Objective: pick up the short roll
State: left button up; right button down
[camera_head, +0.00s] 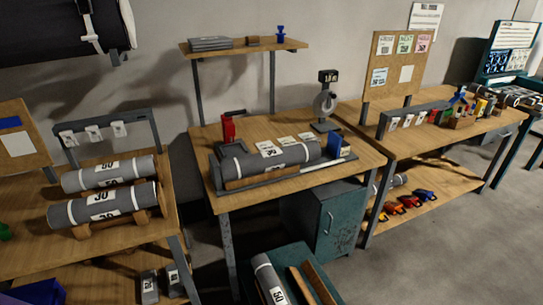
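Several grey rolls with white bands and number labels are in view, and I cannot tell for sure which one is the short roll. One roll (268,161) lies in a tray on the middle table. Two rolls, an upper one (88,180) and a lower one (75,213), lie on wooden supports on the left table. Another roll (265,277) lies low at the bottom centre, cut by the frame edge. Two small grey labelled pieces, one (149,288) and another (174,280), sit low at the left. Neither of my grippers is in view.
The middle table (205,133) also holds a red object (228,127) and a black-headed device (327,95). A teal cabinet (325,222) stands beneath it. The right table (350,115) carries a pegboard and coloured tools. Grey floor (440,260) is open at the lower right.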

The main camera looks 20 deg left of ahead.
aim_at(233, 169)
jog(key=i+j+z, duration=0.15)
jog(key=j, duration=0.3)
jog(key=i+j+z, duration=0.1)
jog(key=j, duration=0.4)
jog(key=i+j+z, duration=0.15)
jog(key=j, duration=0.35)
jog(key=j+z, duration=0.15)
jog(key=j, duration=0.3)
